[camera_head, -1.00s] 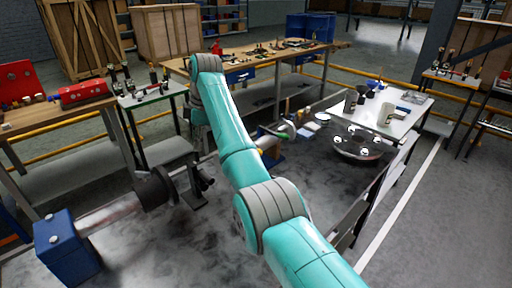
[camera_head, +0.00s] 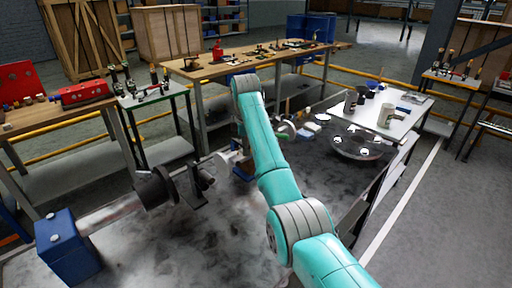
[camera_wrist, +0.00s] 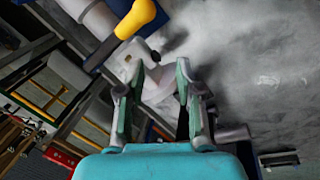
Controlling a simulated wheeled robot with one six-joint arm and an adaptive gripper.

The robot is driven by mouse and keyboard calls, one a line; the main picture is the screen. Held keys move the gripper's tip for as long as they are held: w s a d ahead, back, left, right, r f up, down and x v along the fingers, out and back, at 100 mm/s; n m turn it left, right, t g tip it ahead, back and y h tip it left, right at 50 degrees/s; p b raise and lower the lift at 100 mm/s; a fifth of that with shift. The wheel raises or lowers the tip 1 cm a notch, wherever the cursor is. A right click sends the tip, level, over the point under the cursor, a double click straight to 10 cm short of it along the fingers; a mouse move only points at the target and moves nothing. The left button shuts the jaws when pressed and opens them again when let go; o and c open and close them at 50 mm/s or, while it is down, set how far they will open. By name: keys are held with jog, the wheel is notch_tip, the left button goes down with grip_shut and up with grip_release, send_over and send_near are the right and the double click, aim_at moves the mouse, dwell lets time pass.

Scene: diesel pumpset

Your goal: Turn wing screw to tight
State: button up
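In the wrist view my gripper (camera_wrist: 156,80) has its two fingers apart, with a visible gap between them. A small pale grey fitting (camera_wrist: 138,50) with a dark tip shows just beyond and between the fingertips; it may be the wing screw, but its wings are not clear. I see no clear contact with it. A yellow rounded handle (camera_wrist: 135,18) stands just past it, by a blue block and a grey cylinder (camera_wrist: 98,18). In the head view the gripper is mostly hidden by my arm, near the shaft's right-hand support.
In the head view a blue bearing block (camera_head: 68,248) carries the shaft at the front left, with a dark coupling (camera_head: 153,188) along it. A white side table (camera_head: 405,118) with cups stands right. A long wooden bench (camera_head: 205,72) runs behind.

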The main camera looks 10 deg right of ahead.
jog(key=shift+w+d+f+h, duration=0.15)
jog(key=shift+d+f, duration=0.1)
jog(key=shift+d, duration=0.6)
jog(key=shift+d+f+h, duration=0.15)
jog(key=shift+d+f, duration=0.1)
jog(key=shift+d, duration=0.6)
